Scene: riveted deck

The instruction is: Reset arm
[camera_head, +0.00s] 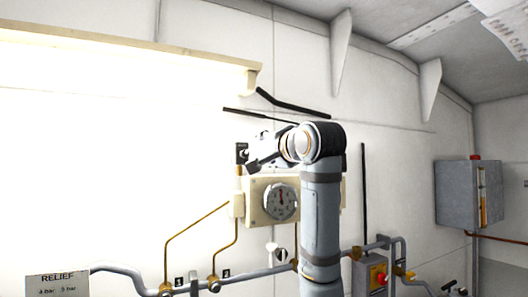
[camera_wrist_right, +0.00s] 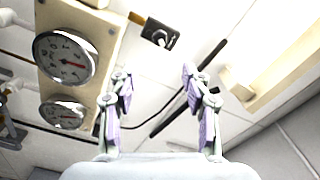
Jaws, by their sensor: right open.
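My right arm rises in the head view and bends left at the top. Its gripper (camera_head: 256,152) is in front of the wall, just right of a small black fitting (camera_head: 241,153) above the cream gauge panel (camera_head: 258,212). In the right wrist view the gripper (camera_wrist_right: 156,76) is open, with its two purple-padded fingers apart and nothing between them. The black fitting (camera_wrist_right: 160,34) lies beyond the fingertips there, apparently untouched. My left gripper is not in view.
A round gauge (camera_head: 281,202) sits on the panel; two gauges show in the wrist view (camera_wrist_right: 64,57). Brass and grey pipes (camera_head: 125,270) run below. A RELIEF sign (camera_head: 57,286) stands lower left. A grey box (camera_head: 455,195) hangs at right. A bright cream-edged fixture (camera_head: 215,62) is upper left.

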